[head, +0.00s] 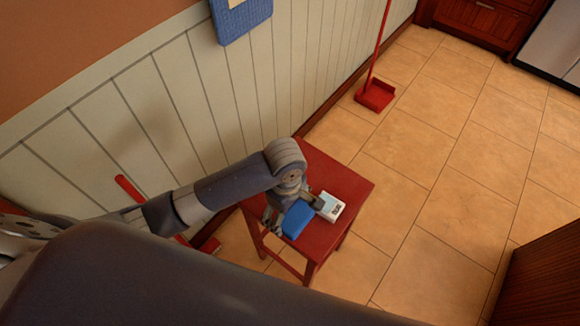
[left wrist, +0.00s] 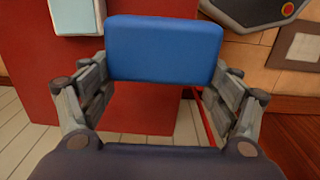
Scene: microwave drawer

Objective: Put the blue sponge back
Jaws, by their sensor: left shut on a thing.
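The blue sponge (head: 297,219) is a block between the fingers of my left gripper (head: 292,211), over the red stool (head: 345,186). In the left wrist view the sponge (left wrist: 165,50) spans the gap between the two fingers, and my left gripper (left wrist: 162,75) is shut on it. In that view the red stool top (left wrist: 150,112) lies behind the sponge. I cannot tell whether the sponge touches the stool. My right gripper is not in view.
A small white box (head: 331,207) sits on the stool beside the sponge. A red dustpan (head: 375,95) stands on the tiled floor farther back. A blue woven thing (head: 243,22) hangs on the panelled wall. The tiles right of the stool are clear.

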